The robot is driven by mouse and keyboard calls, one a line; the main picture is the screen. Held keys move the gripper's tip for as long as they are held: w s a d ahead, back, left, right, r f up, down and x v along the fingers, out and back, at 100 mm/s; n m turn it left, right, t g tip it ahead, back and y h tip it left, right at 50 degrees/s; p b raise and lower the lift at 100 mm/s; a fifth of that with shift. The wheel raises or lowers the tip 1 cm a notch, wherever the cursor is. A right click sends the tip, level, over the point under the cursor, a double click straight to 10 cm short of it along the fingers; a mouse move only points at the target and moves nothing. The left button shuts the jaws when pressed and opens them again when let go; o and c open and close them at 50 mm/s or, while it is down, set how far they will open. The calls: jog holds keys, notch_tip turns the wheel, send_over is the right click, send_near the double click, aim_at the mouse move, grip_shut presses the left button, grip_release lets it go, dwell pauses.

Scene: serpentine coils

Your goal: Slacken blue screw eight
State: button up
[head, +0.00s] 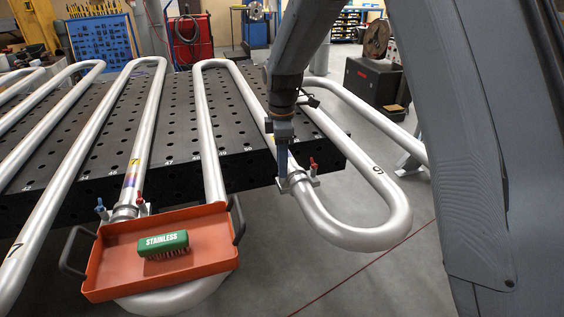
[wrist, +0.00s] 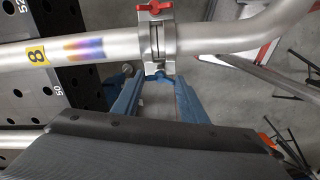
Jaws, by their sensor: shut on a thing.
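The clamp (wrist: 157,42) sits around the silver tube (wrist: 220,38), whose yellow label reads 8. A red screw (wrist: 155,9) is on its far side. Blue screw eight (wrist: 161,73) is on the near side, between my fingertips and partly hidden. My gripper (wrist: 160,82) has blue fingers and is shut on this blue screw. In the head view my gripper (head: 283,172) reaches down beside the same clamp (head: 298,179) at the table's edge, with the red screw (head: 313,163) to the right. The blue screw is hidden there by my gripper.
Another clamp (head: 124,212) with a blue screw (head: 101,208) and a red screw (head: 140,200) is on the left tube. An orange tray (head: 112,262) holding a green STAINLESS brush (head: 163,243) is near it. The perforated black table (head: 240,165) carries the coils.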

jog(key=shift+s+f+n, duration=0.15)
jog(key=shift+f+n, duration=0.05)
jog(key=shift+n, duration=0.2)
jog(key=o, duration=1.1)
jog(key=shift+r, duration=0.1)
jog(key=shift+r, duration=0.25)
notch_tip(320, 180, up, 7)
jog(key=shift+r+b, duration=0.15)
jog(key=shift+b, duration=0.95)
